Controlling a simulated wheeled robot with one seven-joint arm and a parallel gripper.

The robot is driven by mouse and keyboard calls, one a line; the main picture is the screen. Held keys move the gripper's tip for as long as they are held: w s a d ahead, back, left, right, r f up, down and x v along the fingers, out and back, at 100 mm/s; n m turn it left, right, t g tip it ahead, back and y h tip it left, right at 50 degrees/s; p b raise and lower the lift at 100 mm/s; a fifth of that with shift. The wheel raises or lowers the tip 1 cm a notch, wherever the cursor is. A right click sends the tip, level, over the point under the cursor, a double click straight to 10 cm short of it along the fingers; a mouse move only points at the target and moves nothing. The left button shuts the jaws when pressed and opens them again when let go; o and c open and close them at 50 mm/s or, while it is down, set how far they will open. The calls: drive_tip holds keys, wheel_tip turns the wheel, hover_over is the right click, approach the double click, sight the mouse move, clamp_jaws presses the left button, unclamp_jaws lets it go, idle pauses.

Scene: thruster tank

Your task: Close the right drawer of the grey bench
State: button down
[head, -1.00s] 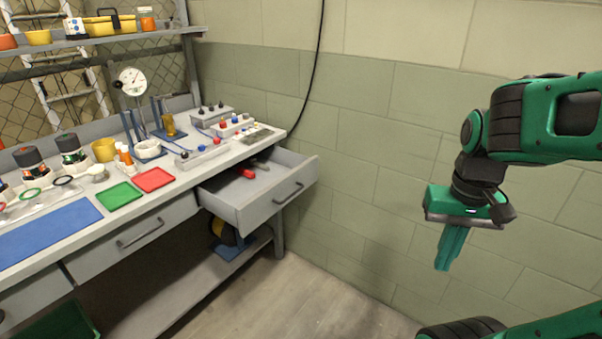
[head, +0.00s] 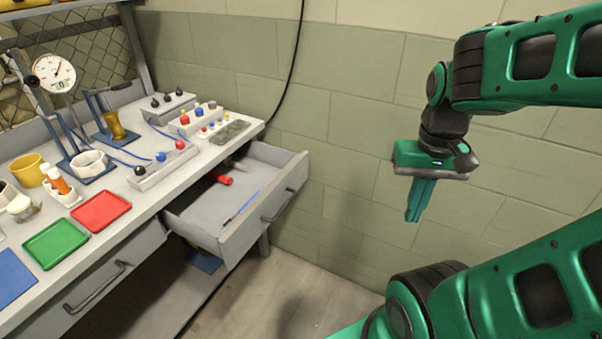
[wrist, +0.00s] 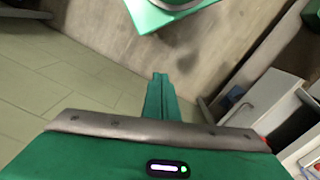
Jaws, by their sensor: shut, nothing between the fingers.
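The grey bench (head: 150,206) stands at the left in the head view. Its right drawer (head: 238,232) is pulled well out, with a dark bar handle (head: 284,205) on its front. Inside the drawer lie a red-handled tool (head: 222,179) and a blue pen-like item (head: 241,207). My gripper (head: 414,217) points down with its fingers together and empty, in the air to the right of the drawer and apart from it. In the wrist view the shut fingers (wrist: 158,78) show above the floor, and part of the drawer (wrist: 262,98) seems to show at the right edge.
The neighbouring drawer (head: 115,272) at the left looks shut. Red (head: 101,211) and green (head: 57,243) trays lie on the bench top near its front edge. A block wall (head: 350,130) stands behind. Bare floor (head: 300,290) lies in front of the open drawer.

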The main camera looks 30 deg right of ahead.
drive_tip(key=m+t, duration=0.3)
drive_tip(key=t, duration=0.5)
approach(301, 179)
wheel_tip(301, 179, down, 3)
drive_tip(key=d, duration=0.2)
drive_tip(key=shift+w+a+f+h, duration=0.15)
drive_tip(key=shift+w+a, duration=0.35)
drive_tip(key=shift+w, duration=0.25)
drive_tip(key=shift+w+a+f+h, duration=0.1)
drive_tip(key=shift+w+a+h, duration=0.05)
drive_tip(key=shift+w+a, duration=0.5)
drive_tip(key=shift+w+d, duration=0.1)
